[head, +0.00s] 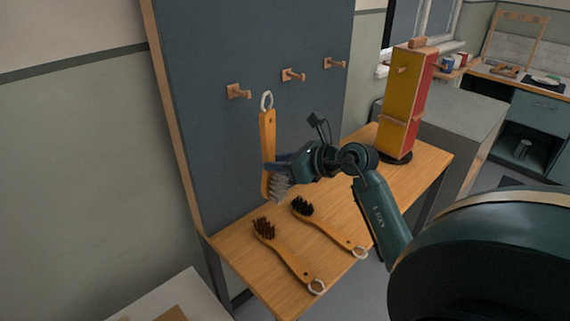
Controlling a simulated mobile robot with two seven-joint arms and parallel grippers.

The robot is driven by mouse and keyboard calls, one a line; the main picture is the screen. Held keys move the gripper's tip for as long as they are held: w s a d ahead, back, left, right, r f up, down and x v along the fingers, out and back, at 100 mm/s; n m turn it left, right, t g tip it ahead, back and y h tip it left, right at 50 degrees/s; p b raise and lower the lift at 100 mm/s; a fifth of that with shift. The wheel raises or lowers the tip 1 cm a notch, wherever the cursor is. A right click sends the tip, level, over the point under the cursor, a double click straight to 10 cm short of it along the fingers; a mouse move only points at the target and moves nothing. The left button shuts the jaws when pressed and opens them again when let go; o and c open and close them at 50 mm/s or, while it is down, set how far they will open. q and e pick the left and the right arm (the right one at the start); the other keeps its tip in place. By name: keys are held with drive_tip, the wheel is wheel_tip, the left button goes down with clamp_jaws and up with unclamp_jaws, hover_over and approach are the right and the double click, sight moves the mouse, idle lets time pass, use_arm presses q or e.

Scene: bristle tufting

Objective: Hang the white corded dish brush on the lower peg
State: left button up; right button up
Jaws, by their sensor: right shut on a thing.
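A wooden brush (267,130) with a white cord loop (267,100) at its top and pale grey bristles at its lower end is held upright. My right gripper (271,168) is shut on it near the bristle end. Three wooden pegs stick out of the dark board: a left peg (239,91), a middle peg (292,75) and a right peg (334,63). The cord loop shows between the left and middle pegs, slightly below them in the picture, and is on neither. I cannot tell the loop's distance from the board. My left gripper is not in view.
A brown-bristled brush (288,258) and a black-bristled brush (330,230) lie on the wooden table (245,265). A yellow and red block (403,95) with small wooden pegs stands on a dark round base at the table's far right. A grey counter (455,125) is behind it.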

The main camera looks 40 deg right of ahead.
drive_tip(key=w+f, duration=0.1)
drive_tip(key=w, duration=0.7)
drive_tip(key=shift+a+f, duration=0.15)
drive_tip(key=shift+a, duration=0.2)
idle(0.4)
idle(0.4)
drive_tip(key=o, duration=1.1)
drive_tip(key=shift+v, duration=3.45)
